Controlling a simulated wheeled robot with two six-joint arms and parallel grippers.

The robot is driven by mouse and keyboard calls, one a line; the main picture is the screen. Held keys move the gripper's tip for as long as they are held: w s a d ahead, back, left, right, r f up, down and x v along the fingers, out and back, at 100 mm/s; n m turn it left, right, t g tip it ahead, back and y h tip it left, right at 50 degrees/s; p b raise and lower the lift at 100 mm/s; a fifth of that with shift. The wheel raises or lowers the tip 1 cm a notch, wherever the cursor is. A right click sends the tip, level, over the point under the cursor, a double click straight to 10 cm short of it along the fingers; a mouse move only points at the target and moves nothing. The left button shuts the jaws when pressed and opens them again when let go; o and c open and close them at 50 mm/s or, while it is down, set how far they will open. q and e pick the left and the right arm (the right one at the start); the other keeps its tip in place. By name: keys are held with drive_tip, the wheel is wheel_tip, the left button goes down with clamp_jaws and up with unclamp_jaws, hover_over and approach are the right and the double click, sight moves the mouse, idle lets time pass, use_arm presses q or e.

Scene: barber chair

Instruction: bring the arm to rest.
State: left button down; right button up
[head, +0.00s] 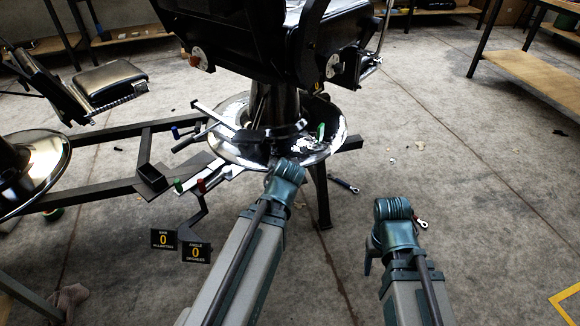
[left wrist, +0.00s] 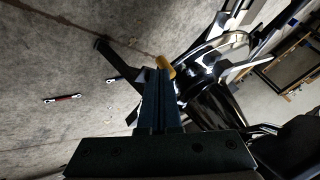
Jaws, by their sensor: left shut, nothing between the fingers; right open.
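My left arm reaches forward in the head view, its wrist in front of the barber chair's round chrome base (head: 334,138). My left gripper (left wrist: 160,72) shows in the left wrist view, its fingers shut together and empty. A small yellow cylinder (left wrist: 166,67) shows right by the fingertips; I cannot tell whether they touch. The chrome base also shows in the left wrist view (left wrist: 212,50), just beyond the fingers. My right gripper (head: 368,255) hangs below its wrist over the floor, mostly hidden by the wrist. It is open and holds nothing I can see.
A blue-handled wrench (head: 344,184) and a red-handled wrench (left wrist: 62,98) lie on the concrete floor. Black signs (head: 196,251) reading 0 stand at the left near a dark metal frame (head: 100,194). A workbench (head: 530,66) is at the right. Floor on the right is mostly clear.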

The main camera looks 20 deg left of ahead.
use_arm(q)
drive_tip(key=s+d+f+m+g+h+p, duration=0.1)
drive_tip(key=s+d+g, duration=0.2)
drive_tip(key=s+d, duration=0.6)
drive_tip(key=s+d+f+m+g+h+p, duration=0.1)
drive_tip(key=s+d+f+g+h, duration=0.3)
drive_tip(key=d, duration=0.9)
wheel_tip(320, 180, up, 38)
drive_tip(key=y+p, duration=0.2)
drive_tip(key=p, duration=3.3)
drive_tip(key=shift+s+a+t, duration=0.2)
drive_tip(key=shift+s+t, duration=0.1)
drive_tip(key=shift+t, duration=0.1)
use_arm(e)
wheel_tip(320, 180, up, 37)
drive_tip(key=shift+r, duration=0.2)
drive_tip(key=shift+c, duration=0.8)
use_arm(q)
drive_tip(key=shift+a, duration=0.15)
use_arm(e)
drive_tip(key=shift+a, duration=0.2)
drive_tip(key=shift+c, duration=0.2)
